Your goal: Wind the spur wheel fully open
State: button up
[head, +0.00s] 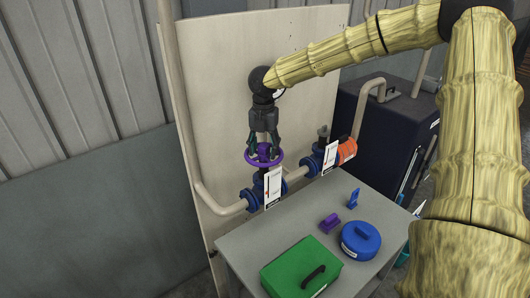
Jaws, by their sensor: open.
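The spur wheel appears to be the purple handwheel (263,163) on top of a blue-flanged valve on the beige pipe, in front of the upright board. My gripper (264,153) points down from above, with its fingers spread on either side of the wheel's hub. The fingertips are at about the wheel's level. I cannot tell whether they touch it. The gripper hides part of the wheel's middle. A white tag (273,190) hangs in front of the valve body and hides part of it.
A second valve with a white tag (330,157) and an orange part (347,149) sits to the right. Below, a grey table (240,246) holds a green box (300,268), a blue round container (361,240), and small purple (329,223) and blue (354,198) items. A dark cabinet (390,130) stands behind.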

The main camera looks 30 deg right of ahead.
jog(key=m, duration=0.4)
jog(key=shift+m, duration=0.4)
jog(key=shift+m+b, duration=0.6)
jog(key=shift+m, duration=2)
